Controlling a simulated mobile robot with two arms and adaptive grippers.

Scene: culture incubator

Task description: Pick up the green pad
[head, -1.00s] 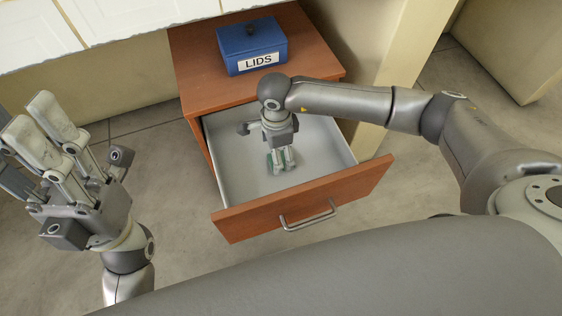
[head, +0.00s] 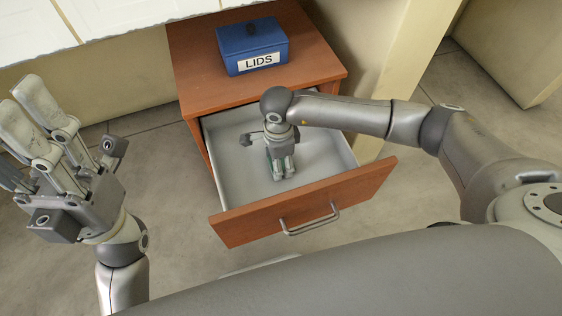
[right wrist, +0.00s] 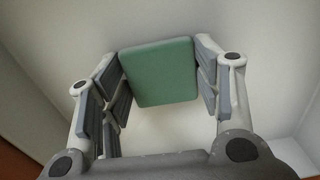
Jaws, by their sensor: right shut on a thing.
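The green pad (right wrist: 158,72) is a flat, rounded square. In the right wrist view it sits between the fingertips of my right gripper (right wrist: 157,75), with finger pads against its left and right edges. In the head view my right gripper (head: 282,172) points down inside the open drawer (head: 325,150) and is shut on the pad, which it mostly hides. I cannot tell whether the pad still touches the drawer floor. My left gripper (head: 38,140) is empty at the left of the head view, its fingers pointing up and spread apart.
The drawer belongs to a brown wooden cabinet (head: 190,60). A blue box labelled LIDS (head: 252,45) stands on its top. The drawer's walls and wooden front (head: 350,195) surround my right gripper. Bare floor lies to the left of the cabinet.

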